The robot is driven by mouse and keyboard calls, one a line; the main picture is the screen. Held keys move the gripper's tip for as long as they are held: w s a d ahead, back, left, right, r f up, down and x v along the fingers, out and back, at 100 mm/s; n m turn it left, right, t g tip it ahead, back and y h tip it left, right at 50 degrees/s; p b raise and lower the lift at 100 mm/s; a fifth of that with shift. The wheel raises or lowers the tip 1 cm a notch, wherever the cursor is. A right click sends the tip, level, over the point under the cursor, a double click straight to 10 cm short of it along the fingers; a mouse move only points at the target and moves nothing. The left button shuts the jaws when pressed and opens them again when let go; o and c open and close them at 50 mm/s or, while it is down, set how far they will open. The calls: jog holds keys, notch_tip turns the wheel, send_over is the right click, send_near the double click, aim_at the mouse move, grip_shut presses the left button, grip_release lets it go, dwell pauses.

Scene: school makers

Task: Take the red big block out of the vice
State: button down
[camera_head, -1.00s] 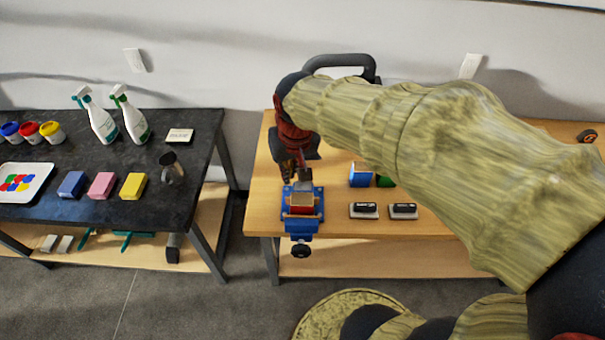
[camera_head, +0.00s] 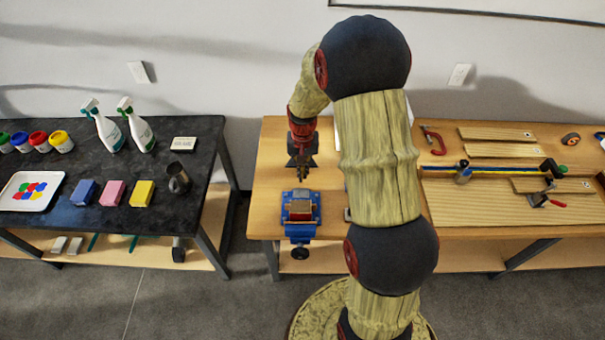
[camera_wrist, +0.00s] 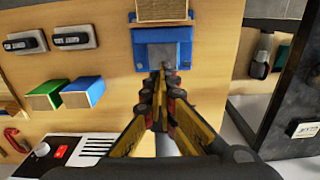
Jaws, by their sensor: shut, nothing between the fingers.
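The blue vice (camera_head: 301,222) is fixed at the front left of the wooden table, with its dark handle hanging over the edge. The red block (camera_head: 300,207) sits between its jaws. In the wrist view the vice (camera_wrist: 163,48) is at the top, and a wooden-sided piece (camera_wrist: 162,9), probably the block, is cut off by the frame edge. My gripper (camera_head: 301,168) hangs behind the vice, apart from the block. In the wrist view my gripper (camera_wrist: 163,78) is shut and empty, its fingertips pointing toward the vice.
A red clamp (camera_head: 433,139) and boards (camera_head: 497,132) lie on the right. The dark table (camera_head: 110,215) stands left, across a gap.

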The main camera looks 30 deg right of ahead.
aim_at(303, 199)
notch_tip(303, 199, down, 7)
jog(key=shift+f+b, duration=0.1)
jog(key=shift+b, duration=0.25)
jog(key=shift+s+a+f, duration=0.1)
jog(key=shift+s+a, duration=0.15)
jog(key=shift+s, duration=0.05)
jog(key=shift+s+a, duration=0.45)
jog(key=shift+s, duration=0.2)
jog(key=shift+s+a, duration=0.4)
jog(key=shift+s, duration=0.25)
jog(key=shift+s+a, duration=0.1)
jog(key=shift+s, duration=0.05)
jog(key=shift+s+a, duration=0.45)
jog(key=shift+s, duration=0.25)
jog(key=shift+s+a, duration=0.1)
jog(key=shift+s, duration=0.05)
